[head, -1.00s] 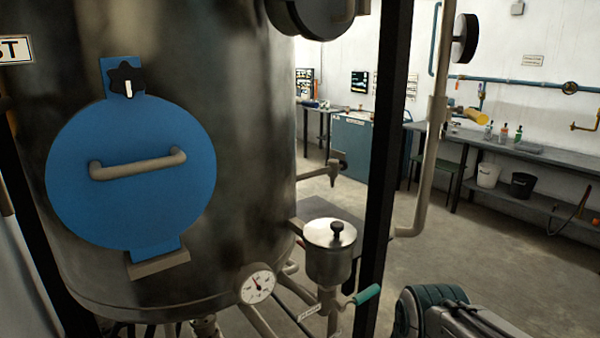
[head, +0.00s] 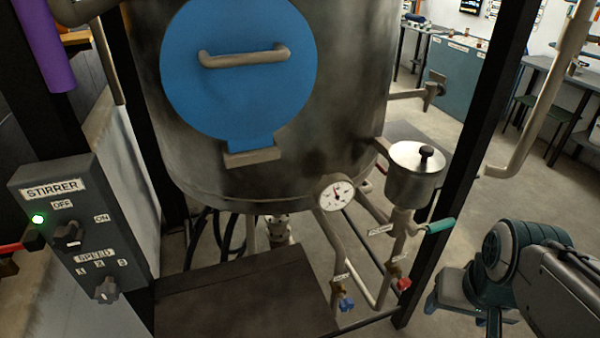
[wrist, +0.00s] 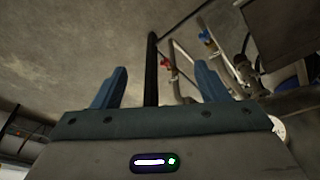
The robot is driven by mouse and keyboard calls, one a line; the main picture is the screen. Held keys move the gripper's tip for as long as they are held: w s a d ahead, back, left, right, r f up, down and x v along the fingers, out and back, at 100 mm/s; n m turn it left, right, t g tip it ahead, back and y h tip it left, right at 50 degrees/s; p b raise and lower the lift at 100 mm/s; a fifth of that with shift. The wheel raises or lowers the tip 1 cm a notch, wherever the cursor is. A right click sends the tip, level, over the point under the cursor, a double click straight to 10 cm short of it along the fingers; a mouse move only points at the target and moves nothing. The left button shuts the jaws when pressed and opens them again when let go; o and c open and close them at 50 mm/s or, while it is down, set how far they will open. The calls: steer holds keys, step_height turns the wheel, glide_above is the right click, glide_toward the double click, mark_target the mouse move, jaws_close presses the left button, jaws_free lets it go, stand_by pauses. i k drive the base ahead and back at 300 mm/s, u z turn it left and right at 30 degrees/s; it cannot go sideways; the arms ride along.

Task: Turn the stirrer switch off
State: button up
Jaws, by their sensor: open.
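The grey stirrer box (head: 82,215) stands at the left in the head view, labelled STIRRER. Its black switch knob (head: 68,236) sits between the OFF and ON labels, and a green lamp (head: 38,219) glows beside it. I cannot tell exactly which label the knob points to. A separate speed knob (head: 107,291) is lower on the box. My gripper (wrist: 160,88) is open and empty in the wrist view. In the head view my arm is at the lower right, far from the box.
A steel tank with a blue round hatch (head: 240,95) fills the middle. A dark platform (head: 245,300) lies below it. A gauge (head: 336,192), a steel pot (head: 415,172) and pipes with blue and red valves stand between the box and my arm. A black post (head: 470,150) rises near my arm.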

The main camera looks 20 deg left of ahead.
mark_target(69, 239)
steer(key=u, duration=2.4)
steer(key=k, duration=1.3)
steer(key=u, duration=0.8)
steer(key=i, duration=1.7)
steer(key=z, duration=0.85)
